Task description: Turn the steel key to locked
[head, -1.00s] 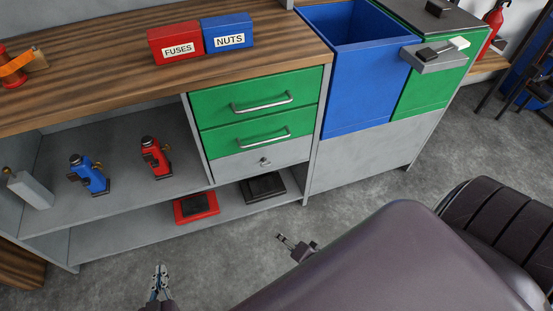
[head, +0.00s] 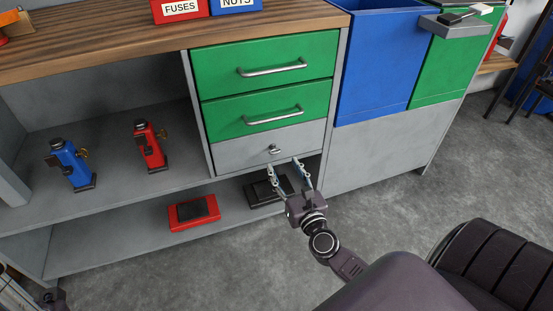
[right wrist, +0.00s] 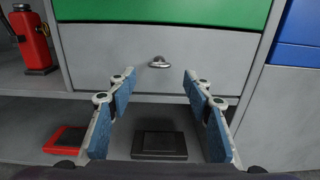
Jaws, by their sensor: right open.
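The steel key (head: 274,149) is in the front of the grey bottom drawer (head: 235,154), below two green drawers. In the right wrist view the key (right wrist: 159,63) shows as a small shiny bow, lying roughly level. My right gripper (head: 285,168) is open and empty just in front of and below the key. In the right wrist view its blue-padded fingers (right wrist: 158,76) stand on either side of the key, apart from it. A dark part at the lower left edge of the head view seems to be of my left arm; its fingers cannot be made out.
Blue (head: 70,166) and red (head: 150,147) bottle-like devices stand on the shelf to the left. A red box (head: 178,217) and a black box (head: 262,192) lie on the low shelf. A blue bin (head: 378,60) is at the right. The floor in front is clear.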

